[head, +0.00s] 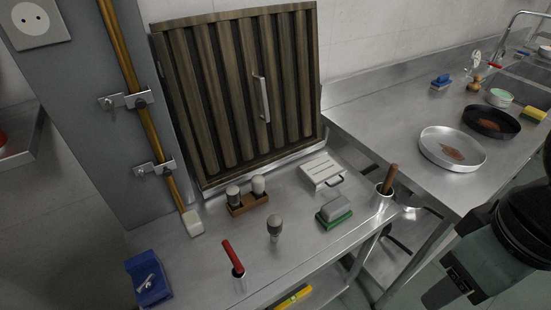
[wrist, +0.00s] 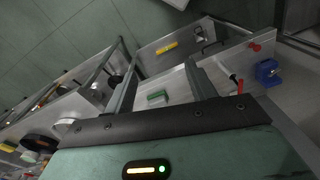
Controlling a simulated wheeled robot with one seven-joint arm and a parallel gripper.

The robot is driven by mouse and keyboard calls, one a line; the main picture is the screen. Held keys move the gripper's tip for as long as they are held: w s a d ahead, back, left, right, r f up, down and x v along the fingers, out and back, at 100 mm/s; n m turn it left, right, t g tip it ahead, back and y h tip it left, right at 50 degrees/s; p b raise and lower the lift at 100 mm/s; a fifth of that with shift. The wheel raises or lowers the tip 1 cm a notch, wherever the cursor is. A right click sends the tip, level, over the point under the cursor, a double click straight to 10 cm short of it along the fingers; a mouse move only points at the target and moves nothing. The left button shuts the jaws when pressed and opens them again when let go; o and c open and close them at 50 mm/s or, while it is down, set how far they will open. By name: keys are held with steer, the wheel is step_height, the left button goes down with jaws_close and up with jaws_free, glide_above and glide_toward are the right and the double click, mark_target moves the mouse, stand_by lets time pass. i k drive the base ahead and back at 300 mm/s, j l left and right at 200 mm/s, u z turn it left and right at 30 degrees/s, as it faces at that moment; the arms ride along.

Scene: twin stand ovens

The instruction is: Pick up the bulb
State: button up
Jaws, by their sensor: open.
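A bulb-shaped piece (head: 275,226) with a grey rounded top and a narrower lower part stands upright on the steel table (head: 300,215) in the head view. Two similar round-topped pieces, a darker one (head: 233,193) and a paler one (head: 258,185), stand in a small wooden holder (head: 248,206) behind it. My gripper (head: 450,300) is at the lower right of the head view, well away from the bulb. In the wrist view, my gripper's fingers (wrist: 160,68) are spread apart with nothing held between them. I cannot make out the bulb in the wrist view.
Near the bulb are a red-handled tool (head: 233,259) in a cup, a green-based block (head: 334,212), a white box (head: 321,171) and a blue stand (head: 149,279). A cup with a wooden handle (head: 387,180) stands right. Pans (head: 452,148) lie on the counter.

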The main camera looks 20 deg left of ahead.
mark_target(257, 181)
steer(key=i+l+u, duration=0.2)
steer(key=u, duration=0.2)
steer(key=i+l+u, duration=0.25)
steer(key=u, duration=0.15)
steer(key=i+l+u, duration=0.15)
steer(key=l+u, duration=0.25)
